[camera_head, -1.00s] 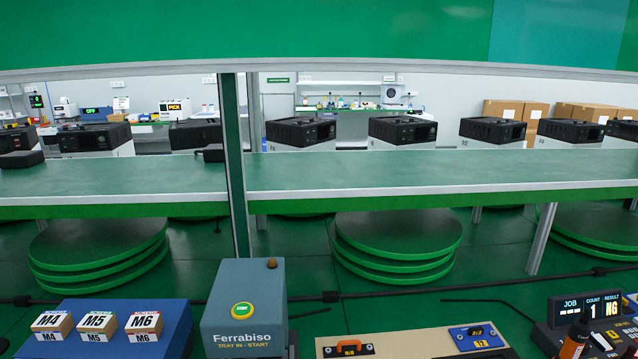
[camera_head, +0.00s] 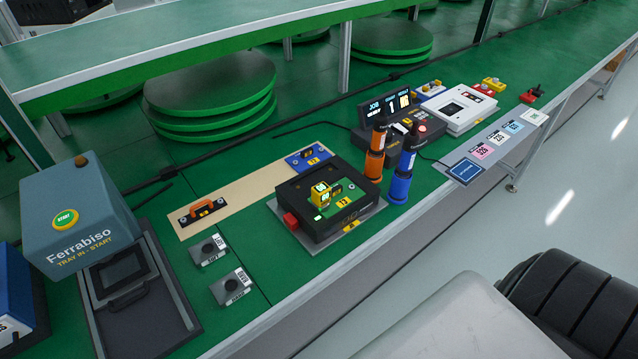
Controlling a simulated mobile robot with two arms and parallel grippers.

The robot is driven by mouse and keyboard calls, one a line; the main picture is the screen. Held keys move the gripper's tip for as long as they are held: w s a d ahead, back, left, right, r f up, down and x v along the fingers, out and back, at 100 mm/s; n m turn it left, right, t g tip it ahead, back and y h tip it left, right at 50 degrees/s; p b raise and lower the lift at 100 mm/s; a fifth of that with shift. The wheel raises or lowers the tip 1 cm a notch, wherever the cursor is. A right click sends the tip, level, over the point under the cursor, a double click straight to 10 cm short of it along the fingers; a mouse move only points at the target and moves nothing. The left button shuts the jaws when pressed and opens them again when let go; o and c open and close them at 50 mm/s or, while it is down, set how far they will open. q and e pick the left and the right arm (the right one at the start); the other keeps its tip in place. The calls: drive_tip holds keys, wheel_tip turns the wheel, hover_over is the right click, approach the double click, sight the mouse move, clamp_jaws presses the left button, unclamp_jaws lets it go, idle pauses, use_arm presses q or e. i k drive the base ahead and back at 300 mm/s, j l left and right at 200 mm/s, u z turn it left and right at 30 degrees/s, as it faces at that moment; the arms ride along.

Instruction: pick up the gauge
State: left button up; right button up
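No object carries a readable gauge label, so I cannot tell for sure which one is the gauge. A small black piece with an orange handle (camera_head: 204,210) lies at the near left end of a beige board (camera_head: 250,188). A blue plate with a yellow label (camera_head: 309,158) lies at the board's far right end. A yellow device (camera_head: 321,194) sits on the green panel inside a black fixture (camera_head: 305,230), which has a red block (camera_head: 290,221) on its left side. Neither of my grippers is in view.
A grey-blue Ferrabiso start box (camera_head: 75,215) and a tray with a black handled part (camera_head: 122,285) stand left. Two small blocks (camera_head: 209,250) lie in front of the board. Orange (camera_head: 375,155) and blue (camera_head: 403,180) drivers stand right of the fixture, before a JOB display (camera_head: 390,108).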

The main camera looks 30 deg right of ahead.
sight(321, 193)
drive_tip(key=z, duration=1.15)
drive_tip(key=i+l+u, duration=0.2)
drive_tip(key=l, duration=0.2)
drive_tip(key=l+u, duration=0.2)
drive_tip(key=l, duration=0.2)
drive_tip(key=i, duration=0.05)
